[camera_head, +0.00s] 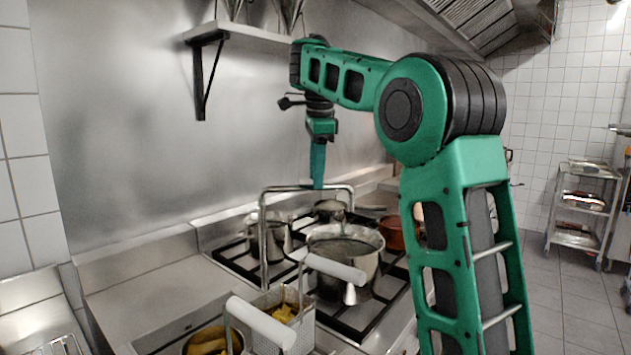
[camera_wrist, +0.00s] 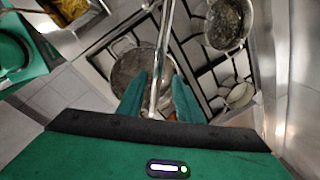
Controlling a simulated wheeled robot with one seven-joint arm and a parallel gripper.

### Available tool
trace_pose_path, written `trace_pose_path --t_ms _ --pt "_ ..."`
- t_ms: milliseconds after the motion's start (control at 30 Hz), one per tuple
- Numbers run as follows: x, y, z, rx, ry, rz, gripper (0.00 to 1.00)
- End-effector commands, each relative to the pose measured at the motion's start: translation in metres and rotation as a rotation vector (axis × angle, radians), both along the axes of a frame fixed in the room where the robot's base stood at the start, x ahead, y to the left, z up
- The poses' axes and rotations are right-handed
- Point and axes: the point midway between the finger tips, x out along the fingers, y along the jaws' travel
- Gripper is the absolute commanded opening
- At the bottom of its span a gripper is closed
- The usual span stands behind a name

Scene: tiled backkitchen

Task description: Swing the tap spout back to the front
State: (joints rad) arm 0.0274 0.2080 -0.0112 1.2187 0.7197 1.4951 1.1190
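The tap spout (camera_head: 263,235) is a thin chrome tube. It rises upright, bends over and runs right above the stove, with its end turned down near the pots. My gripper (camera_head: 318,184) points down at the spout's horizontal stretch. In the wrist view the spout (camera_wrist: 163,60) runs between the two green fingers of my gripper (camera_wrist: 158,88). The fingers stand apart, with a visible gap on each side of the tube. The head view shows the fingers nearly edge-on, so their gap is hidden there.
A large pot (camera_head: 345,242) and a smaller pot (camera_head: 268,240) stand on the black stove grates beneath the spout. Fryer baskets with white handles (camera_head: 262,323) are in front. A wall shelf (camera_head: 240,36) hangs at the back. The left counter (camera_head: 140,275) is clear.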

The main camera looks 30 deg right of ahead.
Motion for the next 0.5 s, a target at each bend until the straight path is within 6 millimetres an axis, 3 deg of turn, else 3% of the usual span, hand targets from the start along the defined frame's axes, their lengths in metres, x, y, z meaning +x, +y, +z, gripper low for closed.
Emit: trace_pose_path --t_ms 500 --pt "0.003 0.000 -0.014 0.000 -0.001 0.000 0.33"
